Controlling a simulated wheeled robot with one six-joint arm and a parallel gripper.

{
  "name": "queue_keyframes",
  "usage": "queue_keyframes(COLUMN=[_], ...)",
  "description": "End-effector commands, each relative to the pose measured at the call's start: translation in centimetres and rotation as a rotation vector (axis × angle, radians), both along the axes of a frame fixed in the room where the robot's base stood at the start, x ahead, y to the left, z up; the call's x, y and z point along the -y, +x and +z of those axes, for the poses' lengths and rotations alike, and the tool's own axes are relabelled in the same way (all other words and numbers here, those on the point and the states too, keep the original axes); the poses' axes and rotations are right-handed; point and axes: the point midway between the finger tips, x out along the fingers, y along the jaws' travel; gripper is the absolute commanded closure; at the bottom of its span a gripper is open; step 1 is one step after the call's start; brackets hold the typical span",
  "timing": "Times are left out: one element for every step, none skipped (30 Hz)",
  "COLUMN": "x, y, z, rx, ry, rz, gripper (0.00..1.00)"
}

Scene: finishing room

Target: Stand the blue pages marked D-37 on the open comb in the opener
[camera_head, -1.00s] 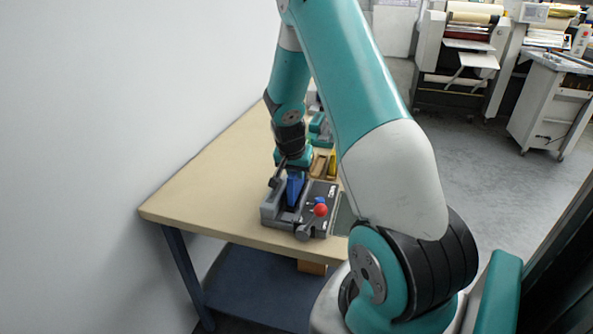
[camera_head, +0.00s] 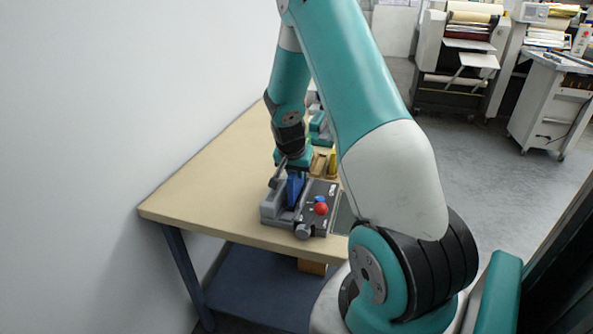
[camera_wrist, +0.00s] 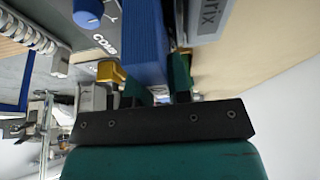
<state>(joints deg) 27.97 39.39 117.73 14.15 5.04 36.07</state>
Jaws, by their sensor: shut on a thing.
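My gripper (camera_wrist: 157,88) is shut on the blue pages (camera_wrist: 143,40), which show as a thick blue block in the wrist view. In the head view the blue pages (camera_head: 295,189) are below my gripper (camera_head: 293,169), at the grey opener (camera_head: 270,212). The opener has a dark top with a red ball knob and a blue knob. In the wrist view the opener's dark panel (camera_wrist: 62,10) is marked COMB, beside the pages. The comb under the pages and the D-37 mark cannot be made out. I cannot tell whether the pages touch the comb.
The opener stands near the front edge of a light wooden table (camera_head: 200,193). The wall is close on the left. Small yellow and brown items (camera_head: 321,163) lie behind the opener. The table's left part is clear. Machines (camera_head: 462,50) stand across the floor.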

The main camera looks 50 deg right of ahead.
Motion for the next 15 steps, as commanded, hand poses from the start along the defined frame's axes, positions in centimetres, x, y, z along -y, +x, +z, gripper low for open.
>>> queue_keyframes(x=[0.01,0.02,0.02,0.01,0.01,0.02,0.02,0.01,0.02,0.02,0.02,0.01,0.01,0.01,0.01], y=[0.02,0.02,0.02,0.02,0.02,0.02,0.02,0.02,0.02,0.02,0.02,0.02,0.01,0.01,0.02], z=[-0.18,-0.24,-0.32,-0.38,-0.44,-0.52,-0.58,-0.64,-0.52,-0.51,-0.51,-0.51,-0.50,-0.50,-0.51], rx=[0.000,0.000,0.000,0.000,0.000,0.000,0.000,0.000,0.000,0.000,0.000,0.000,0.000,0.000,0.000], ry=[-0.001,-0.001,-0.001,-0.001,-0.001,-0.001,-0.001,-0.001,-0.001,-0.001,-0.001,-0.001,-0.001,-0.001,0.000], rz=[0.000,0.000,0.000,0.000,0.000,0.000,0.000,0.000,0.000,0.000,0.000,0.000,0.000,0.000,0.000], gripper=[1.00,1.00,1.00,1.00,1.00,1.00,1.00,1.00,0.72,0.71,0.71,0.71,0.71,0.71,0.71])
